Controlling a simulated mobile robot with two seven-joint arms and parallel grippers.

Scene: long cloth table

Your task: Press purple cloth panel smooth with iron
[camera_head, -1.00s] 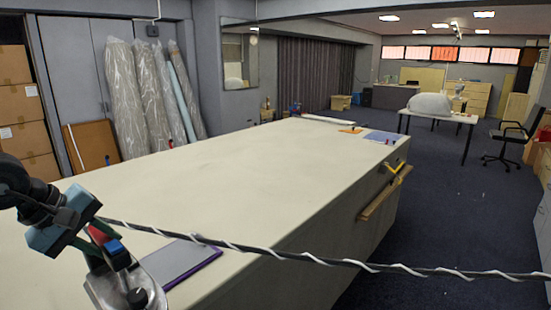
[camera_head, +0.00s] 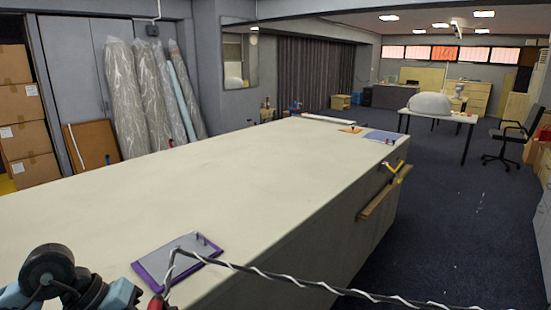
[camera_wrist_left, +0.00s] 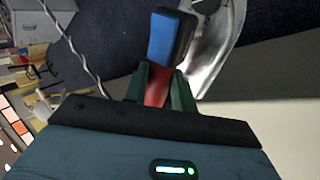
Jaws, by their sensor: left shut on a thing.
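The panel (camera_head: 180,262) lies on the near right part of the long table, close to its right edge. It looks mostly grey on top with a purple border, and small dark upright bits stand on it. My left gripper (camera_wrist_left: 157,90) is shut on the iron's red and blue handle; the iron (camera_wrist_left: 162,38) also shows its shiny metal body in the left wrist view. In the head view my left gripper is at the bottom left, nearer to me than the panel, with the iron almost wholly below the frame. My right gripper is not in view.
The pale cloth table (camera_head: 200,190) is mostly bare. A black and white cord (camera_head: 300,284) runs from the iron across the front to the right. A blue sheet (camera_head: 384,136) and an orange piece (camera_head: 350,130) lie at the far end.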

